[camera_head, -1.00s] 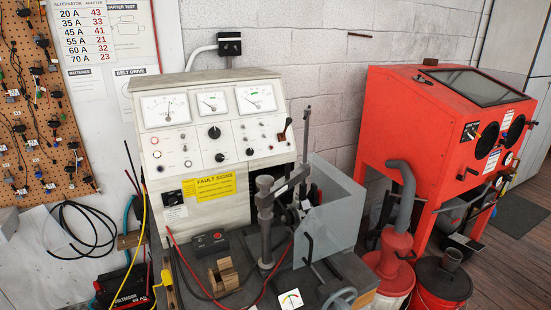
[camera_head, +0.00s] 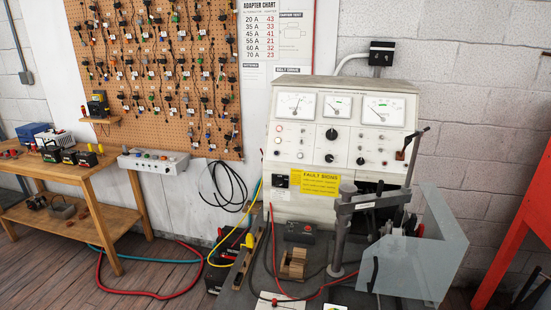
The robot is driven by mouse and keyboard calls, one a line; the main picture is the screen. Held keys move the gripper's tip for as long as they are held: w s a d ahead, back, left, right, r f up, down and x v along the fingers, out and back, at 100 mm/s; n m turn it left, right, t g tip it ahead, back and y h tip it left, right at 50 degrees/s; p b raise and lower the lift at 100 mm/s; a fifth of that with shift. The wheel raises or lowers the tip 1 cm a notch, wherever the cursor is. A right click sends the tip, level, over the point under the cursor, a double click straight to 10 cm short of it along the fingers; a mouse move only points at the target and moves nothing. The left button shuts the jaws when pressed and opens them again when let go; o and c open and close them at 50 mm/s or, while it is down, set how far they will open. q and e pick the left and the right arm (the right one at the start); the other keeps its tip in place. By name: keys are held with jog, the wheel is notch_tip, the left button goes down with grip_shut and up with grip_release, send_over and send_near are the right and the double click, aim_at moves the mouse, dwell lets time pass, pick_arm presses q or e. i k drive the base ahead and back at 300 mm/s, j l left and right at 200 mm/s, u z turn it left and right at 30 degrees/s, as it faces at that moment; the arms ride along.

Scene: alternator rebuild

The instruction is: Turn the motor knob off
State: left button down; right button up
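The cream test bench (camera_head: 345,104) stands against the wall right of centre, with three gauges along the top of its sloped panel. A large black knob (camera_head: 331,133) sits at the panel's middle, and a smaller black knob (camera_head: 329,158) is below it. Another small knob (camera_head: 361,161) is to the right. A black switch (camera_head: 282,181) is left of the yellow fault-signs label (camera_head: 320,184). The panel lettering is too small to tell which knob is the motor knob or how it is set. Neither gripper is in view.
A grey clamp post (camera_head: 341,238) and a clear guard (camera_head: 412,268) stand in front of the bench's right side. A wooden table (camera_head: 88,180) is at the left. A red hose (camera_head: 150,294) lies on the floor.

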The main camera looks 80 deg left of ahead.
aim_at(329, 158)
jog(key=i+u, duration=0.1)
jog(key=u, duration=0.8)
jog(key=i+l+u, duration=0.1)
jog(key=u, duration=0.35)
jog(key=l+u, duration=0.1)
jog(key=u, duration=0.3)
jog(key=i+u, duration=0.1)
jog(key=u, duration=0.35)
jog(key=l+u, duration=0.1)
jog(key=u, duration=0.35)
jog(key=i+l+u, duration=0.1)
jog(key=u, duration=0.3)
jog(key=l+u, duration=0.15)
jog(key=u, duration=0.3)
